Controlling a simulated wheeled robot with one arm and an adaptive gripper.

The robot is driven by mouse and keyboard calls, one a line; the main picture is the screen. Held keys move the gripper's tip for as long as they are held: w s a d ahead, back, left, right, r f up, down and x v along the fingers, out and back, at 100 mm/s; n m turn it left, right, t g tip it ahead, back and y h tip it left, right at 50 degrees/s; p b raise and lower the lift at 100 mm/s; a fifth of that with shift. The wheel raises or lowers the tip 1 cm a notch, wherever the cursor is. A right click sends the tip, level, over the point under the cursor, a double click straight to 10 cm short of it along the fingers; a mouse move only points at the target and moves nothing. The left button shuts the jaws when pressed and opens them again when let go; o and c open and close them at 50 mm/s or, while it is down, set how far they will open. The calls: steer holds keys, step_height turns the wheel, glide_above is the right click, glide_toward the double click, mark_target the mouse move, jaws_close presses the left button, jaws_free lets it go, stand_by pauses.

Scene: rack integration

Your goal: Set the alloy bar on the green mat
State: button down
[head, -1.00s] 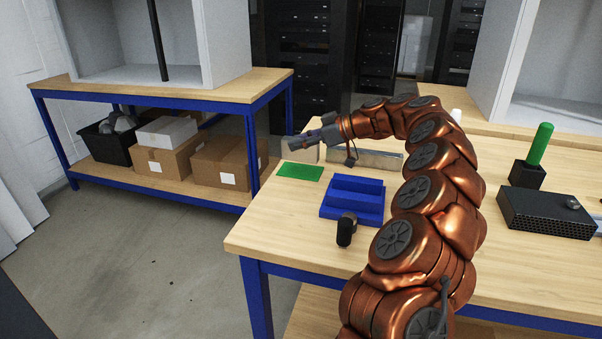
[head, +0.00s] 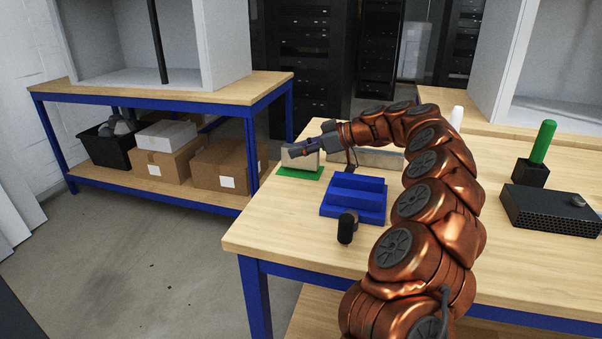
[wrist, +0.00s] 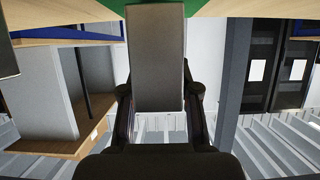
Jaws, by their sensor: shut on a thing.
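The alloy bar (head: 302,162) is a pale grey block standing upright at the far left of the workbench. It also fills the middle of the wrist view (wrist: 157,55). My gripper (head: 299,149) is shut on its upper part, with one finger on each side in the wrist view (wrist: 160,95). The green mat (head: 299,174) lies flat under the bar, and part of it is hidden by the bar. Green shows at the top of the wrist view (wrist: 204,6). The bar's lower edge is at or just above the mat; I cannot tell whether they touch.
A blue stepped block (head: 353,196) and a small black object (head: 347,228) stand right of and nearer than the mat. A silver piece (head: 380,158) lies behind my arm. A black perforated box (head: 550,211) and a green cylinder in a black holder (head: 543,143) are at right.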

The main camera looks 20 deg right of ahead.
steer(key=shift+f+b, duration=0.45)
steer(key=shift+f, duration=0.05)
stand_by(0.5)
steer(key=c, duration=0.8)
jaws_free()
steer(key=shift+o, duration=0.2)
steer(key=v, duration=1.2)
steer(key=shift+s, duration=0.1)
